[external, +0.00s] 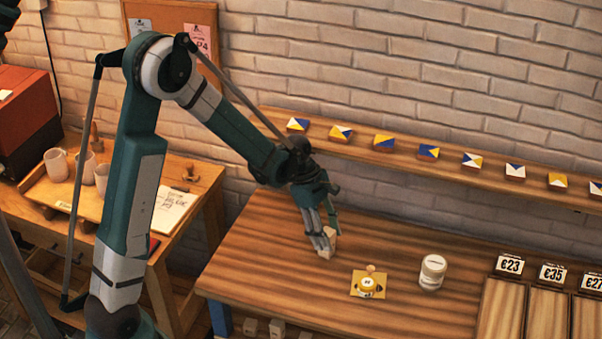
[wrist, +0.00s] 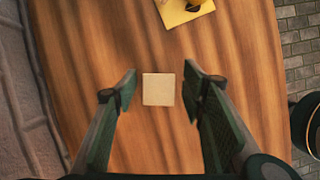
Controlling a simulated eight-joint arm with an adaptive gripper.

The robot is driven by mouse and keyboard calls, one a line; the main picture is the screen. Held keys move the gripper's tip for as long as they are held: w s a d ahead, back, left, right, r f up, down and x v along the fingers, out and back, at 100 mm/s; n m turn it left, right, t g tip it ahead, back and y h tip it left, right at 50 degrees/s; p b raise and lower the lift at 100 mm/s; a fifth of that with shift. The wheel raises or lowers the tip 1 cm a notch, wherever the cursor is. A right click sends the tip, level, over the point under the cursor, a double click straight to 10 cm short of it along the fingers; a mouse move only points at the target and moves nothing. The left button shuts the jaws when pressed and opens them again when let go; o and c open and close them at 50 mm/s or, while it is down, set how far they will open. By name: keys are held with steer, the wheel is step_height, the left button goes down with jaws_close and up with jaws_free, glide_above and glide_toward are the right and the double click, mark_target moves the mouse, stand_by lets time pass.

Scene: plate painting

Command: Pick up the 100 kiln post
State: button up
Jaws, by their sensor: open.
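A pale beige upright block (external: 329,240), which looks like a kiln post, stands on the wooden table. No number on it can be read. In the wrist view its square top (wrist: 158,89) shows between the two fingers of my gripper (wrist: 160,82), with a gap on each side. My gripper (external: 325,236) is open and low over the table, with its fingers around the block in the external view, partly hiding it. I cannot tell whether either finger touches it.
A yellow card (external: 368,284) with a small round-topped item lies right of the block, and a white jar (external: 432,271) stands further right. Priced wooden trays (external: 500,309) fill the right end. Several pale blocks (external: 277,328) sit below the table. A tile shelf (external: 400,157) runs behind.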

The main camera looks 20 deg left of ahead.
steer(key=shift+b+x, duration=0.55)
steer(key=shift+x, duration=2.1)
steer(key=shift+w, duration=0.1)
steer(key=shift+c, duration=0.5)
steer(key=c, duration=1)
